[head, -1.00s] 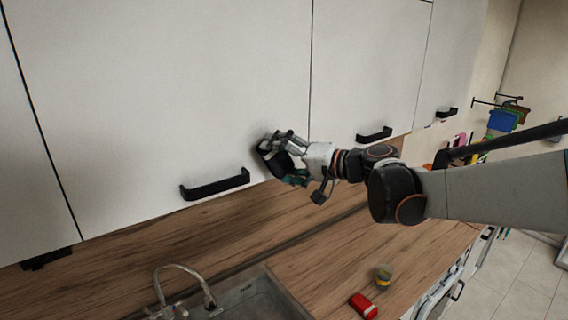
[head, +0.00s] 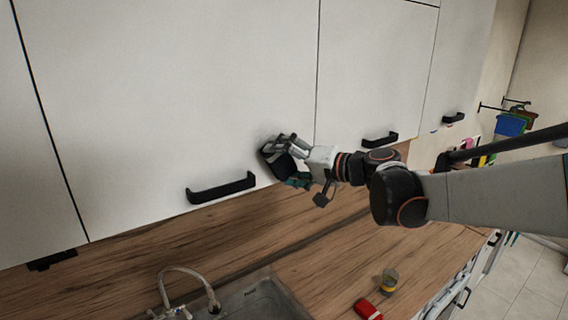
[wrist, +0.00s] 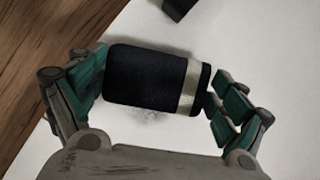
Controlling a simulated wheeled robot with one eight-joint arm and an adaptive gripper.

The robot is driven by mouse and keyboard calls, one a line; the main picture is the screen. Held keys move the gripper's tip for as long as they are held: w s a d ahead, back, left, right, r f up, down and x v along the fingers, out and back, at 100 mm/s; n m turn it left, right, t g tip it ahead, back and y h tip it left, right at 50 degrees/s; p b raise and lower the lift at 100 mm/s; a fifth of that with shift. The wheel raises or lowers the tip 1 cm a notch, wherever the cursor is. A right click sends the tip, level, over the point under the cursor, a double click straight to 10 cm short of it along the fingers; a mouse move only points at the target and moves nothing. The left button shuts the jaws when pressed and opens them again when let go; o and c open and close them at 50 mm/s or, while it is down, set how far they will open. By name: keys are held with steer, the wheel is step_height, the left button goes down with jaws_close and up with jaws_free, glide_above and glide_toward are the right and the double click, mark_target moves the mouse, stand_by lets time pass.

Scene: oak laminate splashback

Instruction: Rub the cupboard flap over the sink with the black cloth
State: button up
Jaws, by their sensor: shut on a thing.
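The cupboard flap over the sink (head: 160,100) is a large white panel with a black bar handle (head: 221,188) near its lower edge. My gripper (head: 284,164) is at the flap's lower right part, right of the handle. It is shut on the black cloth (wrist: 150,78), a dark rolled or padded piece with a pale band near one end. In the wrist view the fingers (wrist: 157,88) grip it at both ends, against or very close to the white flap (wrist: 140,140). A grey smudge shows on the flap beside the cloth. Whether the cloth touches the flap is hard to tell.
Below are the sink (head: 250,300), its tap (head: 190,285) and the wooden worktop (head: 330,270). More white cupboards with black handles (head: 380,139) continue to the right.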

mark_target(292, 157)
steer(key=shift+w+a, duration=0.45)
steer(key=shift+w, duration=0.25)
steer(key=shift+w+d, duration=0.1)
steer(key=shift+d, duration=0.05)
steer(key=shift+w+d+b, duration=0.25)
steer(key=shift+w+d, duration=0.15)
steer(key=shift+d, duration=0.3)
steer(key=shift+w+d+b, duration=0.25)
steer(key=shift+w+d, duration=0.15)
steer(key=shift+d, duration=0.25)
steer(key=w+d, duration=0.1)
steer(key=w+d+b, duration=0.1)
steer(key=d, duration=0.1)
steer(key=shift+w, duration=0.15)
steer(key=shift+s+a+b, duration=0.1)
steer(key=shift+s+a, duration=0.6)
steer(key=shift+a, duration=0.3)
steer(key=shift+s+a+b, duration=0.1)
steer(key=shift+s+a, duration=0.55)
steer(key=shift+a, duration=0.35)
steer(key=shift+s+a+b, duration=0.1)
steer(key=shift+s+a, duration=0.6)
steer(key=shift+a, duration=0.3)
steer(key=shift+r, duration=0.2)
